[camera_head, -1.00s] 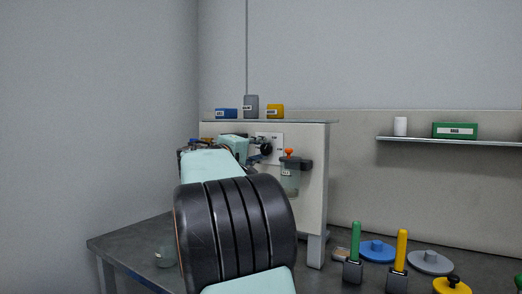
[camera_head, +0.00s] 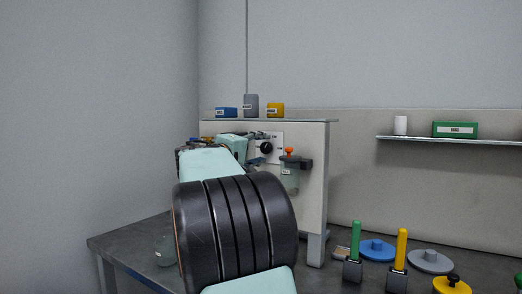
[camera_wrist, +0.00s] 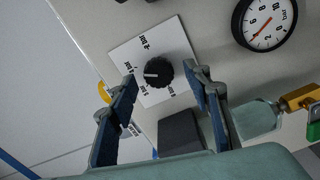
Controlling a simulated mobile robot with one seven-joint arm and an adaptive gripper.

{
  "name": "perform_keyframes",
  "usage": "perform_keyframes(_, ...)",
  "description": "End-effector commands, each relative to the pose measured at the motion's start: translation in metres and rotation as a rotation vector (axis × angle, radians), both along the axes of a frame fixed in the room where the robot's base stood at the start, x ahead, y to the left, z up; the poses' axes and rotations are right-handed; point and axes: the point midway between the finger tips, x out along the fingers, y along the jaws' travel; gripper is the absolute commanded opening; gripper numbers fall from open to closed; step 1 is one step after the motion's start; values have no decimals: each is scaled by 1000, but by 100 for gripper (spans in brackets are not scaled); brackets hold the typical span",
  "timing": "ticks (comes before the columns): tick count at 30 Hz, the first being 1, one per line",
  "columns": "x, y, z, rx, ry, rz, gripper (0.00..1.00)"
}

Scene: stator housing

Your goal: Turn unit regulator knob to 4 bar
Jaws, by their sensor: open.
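The black regulator knob (camera_wrist: 158,72) sits on a square white plate (camera_wrist: 176,42) with printed bar labels; it also shows in the head view (camera_head: 266,147). A light mark on the knob points left, toward a label that I cannot read surely. My gripper (camera_wrist: 162,78) is open, with one finger on each side of the knob in the picture and nothing held. Background shows between the fingers and the knob; the depth gap is unclear. The round gauge (camera_wrist: 265,22) has a red needle pointing lower left.
A clear bowl with an orange-topped fitting (camera_head: 290,176) hangs right of the knob. A dark block (camera_wrist: 180,132) lies below the knob in the wrist view. Blue, grey and yellow boxes (camera_head: 251,106) stand on the cabinet. Green- and yellow-handled tools (camera_head: 401,250) stand on the bench.

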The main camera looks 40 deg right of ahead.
Motion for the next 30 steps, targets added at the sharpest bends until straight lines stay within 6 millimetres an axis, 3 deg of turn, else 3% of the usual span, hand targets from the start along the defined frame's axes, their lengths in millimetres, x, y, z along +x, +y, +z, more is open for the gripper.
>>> perform_keyframes(15, -37, 91, 0, 1, -1, 3, 45)
perform_keyframes(21, -43, 105, 0, 1, 0, 1, 45)
perform_keyframes(30, -44, 107, 0, 0, 0, 0, 45)
